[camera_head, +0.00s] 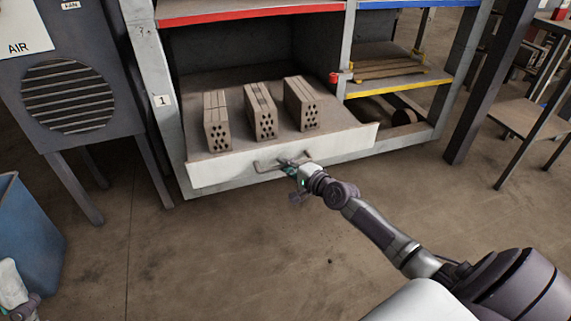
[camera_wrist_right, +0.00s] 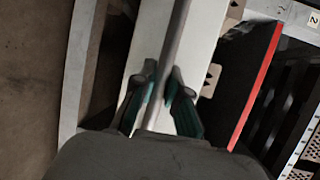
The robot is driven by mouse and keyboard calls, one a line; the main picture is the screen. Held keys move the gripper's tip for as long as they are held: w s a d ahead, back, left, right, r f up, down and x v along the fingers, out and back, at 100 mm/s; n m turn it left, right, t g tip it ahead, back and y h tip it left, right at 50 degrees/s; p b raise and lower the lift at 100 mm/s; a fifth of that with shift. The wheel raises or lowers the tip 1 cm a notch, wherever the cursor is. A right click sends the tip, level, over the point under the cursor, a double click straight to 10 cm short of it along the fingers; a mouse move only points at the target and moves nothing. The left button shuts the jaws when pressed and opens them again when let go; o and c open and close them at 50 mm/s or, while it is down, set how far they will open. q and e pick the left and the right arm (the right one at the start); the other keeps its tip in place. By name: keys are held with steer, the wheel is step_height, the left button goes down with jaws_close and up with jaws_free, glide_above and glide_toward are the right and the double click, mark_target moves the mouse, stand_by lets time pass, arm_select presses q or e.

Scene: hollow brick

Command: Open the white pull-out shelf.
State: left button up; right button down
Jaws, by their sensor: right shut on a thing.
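The white pull-out shelf (camera_head: 220,172) is at the bottom of a grey rack and bears three hollow bricks. Its white front stands out somewhat past the rack's posts. A grey bar handle (camera_head: 266,166) is on that front. My right gripper (camera_head: 290,166) is shut on the handle. In the right wrist view the handle bar (camera_wrist_right: 175,45) runs between the fingers of my right gripper (camera_wrist_right: 162,95), with the white front behind it. Part of my left arm shows at the lower left edge in the head view, but its gripper fingers do not.
Hollow bricks (camera_head: 261,110) stand in a row on the shelf. A yellow-edged shelf (camera_head: 395,90) is to the right, a red-edged one (camera_head: 250,13) above. A dark post (camera_head: 490,85) stands at right. A blue bin (camera_head: 28,240) is at left. The floor before the shelf is clear.

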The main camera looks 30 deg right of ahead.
steer(key=shift+s+a, duration=0.1)
steer(key=shift+s, duration=0.2)
steer(key=c, duration=1.2)
jaws_free()
steer(key=v, duration=1.2)
